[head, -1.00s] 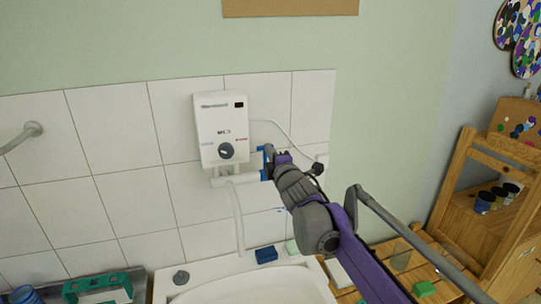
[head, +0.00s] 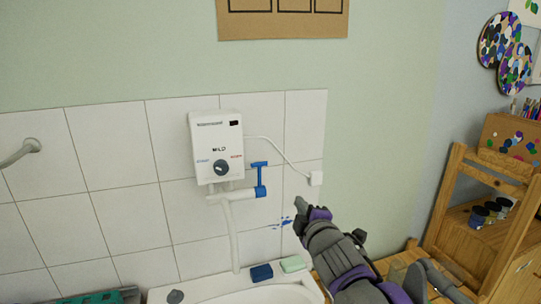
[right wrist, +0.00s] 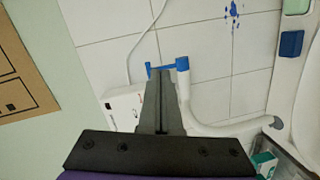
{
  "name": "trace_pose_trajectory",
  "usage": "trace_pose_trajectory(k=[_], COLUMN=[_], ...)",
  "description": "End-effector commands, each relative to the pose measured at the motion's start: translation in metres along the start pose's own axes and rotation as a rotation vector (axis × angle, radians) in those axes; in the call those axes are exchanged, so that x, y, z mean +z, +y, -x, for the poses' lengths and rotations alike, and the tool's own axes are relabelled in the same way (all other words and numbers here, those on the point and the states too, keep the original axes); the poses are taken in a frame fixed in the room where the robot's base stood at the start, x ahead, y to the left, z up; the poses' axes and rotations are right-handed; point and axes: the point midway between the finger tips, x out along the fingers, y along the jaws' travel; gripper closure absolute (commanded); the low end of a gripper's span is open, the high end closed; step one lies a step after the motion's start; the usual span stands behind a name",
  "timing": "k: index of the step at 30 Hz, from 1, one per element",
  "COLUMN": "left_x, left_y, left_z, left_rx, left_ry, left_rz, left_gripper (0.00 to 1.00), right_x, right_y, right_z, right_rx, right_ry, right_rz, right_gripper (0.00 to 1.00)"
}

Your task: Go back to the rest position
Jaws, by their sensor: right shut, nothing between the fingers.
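My right gripper (head: 301,207) is in front of the tiled wall, below and to the right of the blue tap handle (head: 260,180), and apart from it. In the right wrist view its fingers (right wrist: 160,78) are together with nothing between them. The blue handle also shows behind the fingertips in that view (right wrist: 182,63). The white water heater (head: 217,147) with a dark knob hangs on the wall above the tap. My left gripper is in neither view.
A white sink (head: 240,295) is below, with a blue block (head: 261,273) and a pale green block (head: 293,264) on its back edge. A wooden shelf unit (head: 447,200) with paint jars stands at the right.

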Motion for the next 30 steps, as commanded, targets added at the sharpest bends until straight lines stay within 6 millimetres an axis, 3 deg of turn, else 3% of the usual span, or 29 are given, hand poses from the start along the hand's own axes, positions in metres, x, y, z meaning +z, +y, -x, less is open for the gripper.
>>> trace_pose_trajectory(k=[3, 6, 12, 16, 21, 30], left_x=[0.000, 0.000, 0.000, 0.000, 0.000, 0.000], left_y=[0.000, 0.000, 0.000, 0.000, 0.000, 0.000], left_z=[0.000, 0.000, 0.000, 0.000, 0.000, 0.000], left_rx=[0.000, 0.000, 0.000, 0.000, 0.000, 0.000], left_ry=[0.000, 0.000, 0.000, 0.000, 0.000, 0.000], left_rz=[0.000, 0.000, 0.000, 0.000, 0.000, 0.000], left_gripper=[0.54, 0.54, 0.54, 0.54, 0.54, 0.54], right_x=[0.055, 0.090, 0.128, 0.134, 0.134, 0.134], right_y=[-0.058, -0.113, -0.222, -0.276, -0.311, -0.315], right_z=[0.047, 0.090, 0.181, 0.228, 0.260, 0.263], right_rx=[-0.124, -0.218, -0.371, -0.439, -0.484, -0.490], right_ry=[-0.179, -0.332, -0.625, -0.775, -0.880, -0.893], right_rz=[-0.283, -0.524, -0.961, -1.160, -1.290, -1.305], right_gripper=[1.00, 1.00, 1.00, 1.00, 1.00, 1.00])
